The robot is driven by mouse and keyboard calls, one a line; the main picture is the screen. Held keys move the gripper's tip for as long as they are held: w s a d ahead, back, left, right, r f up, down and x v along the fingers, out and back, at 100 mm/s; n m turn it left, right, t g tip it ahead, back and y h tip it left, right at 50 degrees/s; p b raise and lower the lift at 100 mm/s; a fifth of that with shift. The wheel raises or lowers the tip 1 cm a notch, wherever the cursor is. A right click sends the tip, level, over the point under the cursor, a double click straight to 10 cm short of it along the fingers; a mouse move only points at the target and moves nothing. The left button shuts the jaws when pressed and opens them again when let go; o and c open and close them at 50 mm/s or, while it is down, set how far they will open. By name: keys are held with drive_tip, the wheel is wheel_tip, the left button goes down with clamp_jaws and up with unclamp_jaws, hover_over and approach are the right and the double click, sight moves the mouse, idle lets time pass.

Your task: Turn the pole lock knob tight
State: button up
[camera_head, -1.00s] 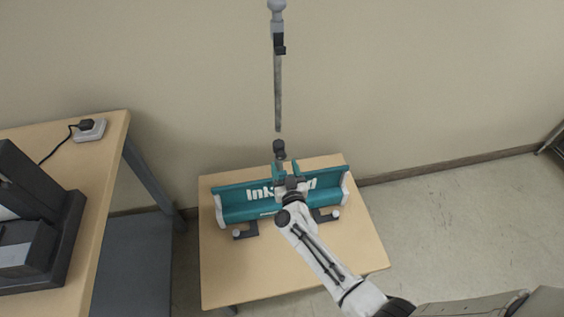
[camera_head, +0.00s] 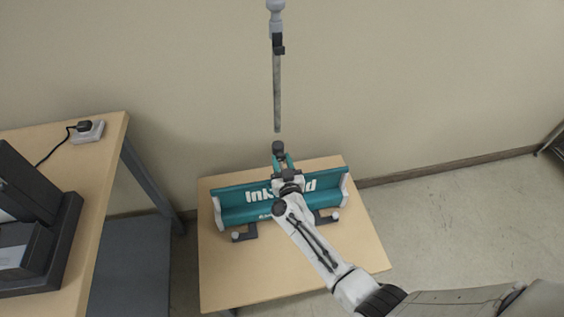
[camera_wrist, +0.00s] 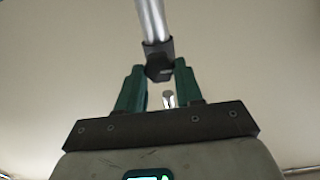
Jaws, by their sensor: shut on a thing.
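The pole lock knob (camera_head: 278,148) is a small dark piece at the foot of the pole, above the teal banner base (camera_head: 236,207). In the wrist view the dark knob (camera_wrist: 159,68) sits under a dark collar on the silver pole (camera_wrist: 152,20), between the tips of my green fingers. My gripper (camera_head: 282,157) reaches over the base from the front and is shut on the knob (camera_wrist: 158,72). The fingers partly hide its sides, and its turn angle cannot be read. The upper pole (camera_head: 277,90) stands upright before the wall.
The base rests on a small wooden table (camera_head: 230,275) against the wall, with dark feet jutting forward. A taller bench (camera_head: 100,180) at the left holds a black machine (camera_head: 25,235) and a plugged socket block (camera_head: 88,131).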

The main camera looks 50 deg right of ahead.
drive_tip(key=c, duration=0.3)
drive_tip(key=m, duration=0.3)
drive_tip(key=shift+m, duration=0.4)
drive_tip(key=m, duration=0.4)
drive_tip(key=shift+f+m+b, duration=0.1)
drive_tip(key=shift+m+b, duration=0.2)
drive_tip(key=shift+b, duration=0.05)
drive_tip(key=m+b, duration=0.1)
drive_tip(key=m, duration=0.3)
drive_tip(key=shift+s+d+f+m, duration=0.1)
drive_tip(key=shift+m, duration=0.2)
drive_tip(key=m, duration=0.4)
drive_tip(key=shift+m+b, duration=0.4)
